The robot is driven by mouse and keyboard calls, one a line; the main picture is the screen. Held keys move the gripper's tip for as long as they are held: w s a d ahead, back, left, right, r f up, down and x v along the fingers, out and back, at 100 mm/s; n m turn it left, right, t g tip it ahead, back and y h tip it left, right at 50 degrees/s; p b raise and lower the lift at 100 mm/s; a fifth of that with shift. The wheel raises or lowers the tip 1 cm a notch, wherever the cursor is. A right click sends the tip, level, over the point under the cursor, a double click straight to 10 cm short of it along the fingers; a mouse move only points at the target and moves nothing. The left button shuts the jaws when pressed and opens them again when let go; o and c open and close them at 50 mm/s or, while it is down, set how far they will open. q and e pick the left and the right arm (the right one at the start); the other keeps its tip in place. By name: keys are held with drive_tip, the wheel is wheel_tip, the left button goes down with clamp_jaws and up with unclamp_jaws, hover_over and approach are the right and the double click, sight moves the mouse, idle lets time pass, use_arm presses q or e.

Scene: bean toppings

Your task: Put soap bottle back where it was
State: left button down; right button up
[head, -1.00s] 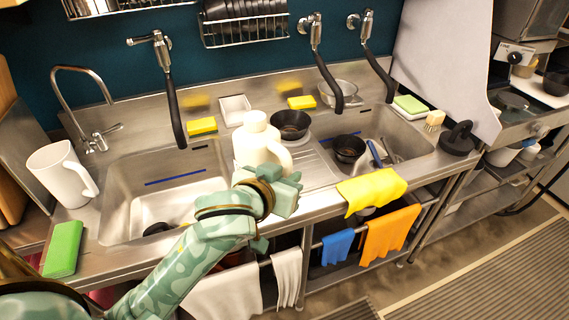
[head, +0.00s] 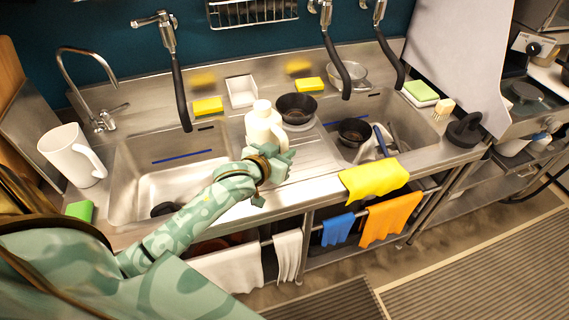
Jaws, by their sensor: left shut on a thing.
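The soap bottle (head: 262,124) is a white jug with a cap and a side handle. It is upright over the steel drainboard (head: 313,153) between the two sinks. My left gripper (head: 279,163) is at the bottle's near lower side and shut on it. The fingertips and the bottle's base are partly hidden, so I cannot tell whether the base touches the drainboard. My right gripper is not in view.
A black bowl (head: 296,107) stands close behind the bottle. A white tray (head: 242,91) and yellow sponges (head: 208,106) line the back ledge. The left sink (head: 170,180) holds a dark item. A white pitcher (head: 72,157) stands at left; a yellow cloth (head: 374,180) hangs over the front edge.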

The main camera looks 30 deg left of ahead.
use_arm(q)
drive_tip(key=f, duration=0.1)
drive_tip(key=w+f+b, duration=0.1)
drive_tip(key=f, duration=0.1)
drive_tip(key=w+f+b, duration=0.1)
drive_tip(key=f, duration=0.1)
drive_tip(key=shift+w+a+f, duration=0.1)
drive_tip(key=shift+a, duration=0.25)
drive_tip(key=shift+f, duration=0.15)
drive_tip(key=c, duration=1.3)
unclamp_jaws()
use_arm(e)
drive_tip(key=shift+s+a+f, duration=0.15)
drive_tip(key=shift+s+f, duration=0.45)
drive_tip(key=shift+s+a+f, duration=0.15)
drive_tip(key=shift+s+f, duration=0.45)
use_arm(q)
drive_tip(key=shift+s, duration=0.4)
drive_tip(key=p+v, duration=0.2)
drive_tip(key=v, duration=0.9)
drive_tip(key=shift+r+p, duration=0.25)
drive_tip(key=shift+p, duration=0.1)
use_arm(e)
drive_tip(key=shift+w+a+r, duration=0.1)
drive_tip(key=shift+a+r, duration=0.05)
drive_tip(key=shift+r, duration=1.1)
